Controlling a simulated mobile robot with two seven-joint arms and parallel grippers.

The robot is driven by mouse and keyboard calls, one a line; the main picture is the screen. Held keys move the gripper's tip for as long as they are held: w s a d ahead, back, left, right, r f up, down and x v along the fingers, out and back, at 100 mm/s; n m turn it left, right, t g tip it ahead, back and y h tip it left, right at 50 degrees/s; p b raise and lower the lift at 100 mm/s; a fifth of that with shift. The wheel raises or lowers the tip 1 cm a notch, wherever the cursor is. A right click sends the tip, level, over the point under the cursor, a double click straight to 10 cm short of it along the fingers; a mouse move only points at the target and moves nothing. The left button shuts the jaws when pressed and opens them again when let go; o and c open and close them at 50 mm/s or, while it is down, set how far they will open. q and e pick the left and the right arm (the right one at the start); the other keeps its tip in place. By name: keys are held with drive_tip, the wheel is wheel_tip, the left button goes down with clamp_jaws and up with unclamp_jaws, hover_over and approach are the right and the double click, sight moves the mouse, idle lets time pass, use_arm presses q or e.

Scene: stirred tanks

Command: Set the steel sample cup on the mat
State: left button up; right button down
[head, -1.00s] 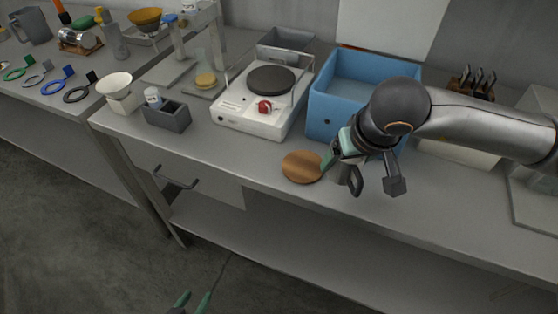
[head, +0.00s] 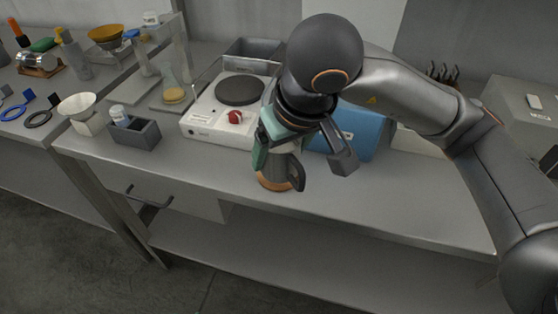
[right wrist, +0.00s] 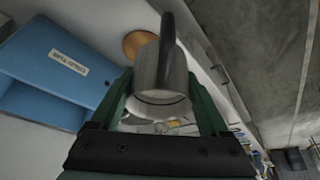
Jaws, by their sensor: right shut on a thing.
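The steel sample cup (head: 280,170), grey with a dark handle, is between the green fingers of my right gripper (head: 277,153). In the right wrist view the cup (right wrist: 162,80) fills the space between both fingers, which are shut on it. The round brown mat (head: 265,184) lies near the bench's front edge, and the cup covers most of it in the head view. In the right wrist view part of the mat (right wrist: 137,42) shows past the cup. I cannot tell whether the cup touches it. My left gripper is out of view.
A white hotplate (head: 205,122) with a red knob stands left of my right gripper. A blue bin (head: 362,135) is behind my right arm. A dark grey holder (head: 135,134) stands farther left. The bench's front right is clear.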

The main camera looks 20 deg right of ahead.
drive_tip(key=w+f, duration=0.2)
drive_tip(key=w+d+f, duration=0.1)
drive_tip(key=w+f, duration=0.1)
drive_tip(key=w+d+f, duration=0.1)
drive_tip(key=w+f, duration=0.1)
drive_tip(key=shift+w+f, duration=0.1)
drive_tip(key=shift+w, duration=0.3)
drive_tip(key=shift+w+d+f, duration=0.1)
drive_tip(key=shift+w+f, duration=0.05)
drive_tip(key=shift+f, duration=0.85)
drive_tip(key=shift+w+f, duration=0.15)
drive_tip(key=shift+f, duration=0.8)
unclamp_jaws()
drive_tip(key=v, duration=1.2)
drive_tip(key=shift+p, duration=0.35)
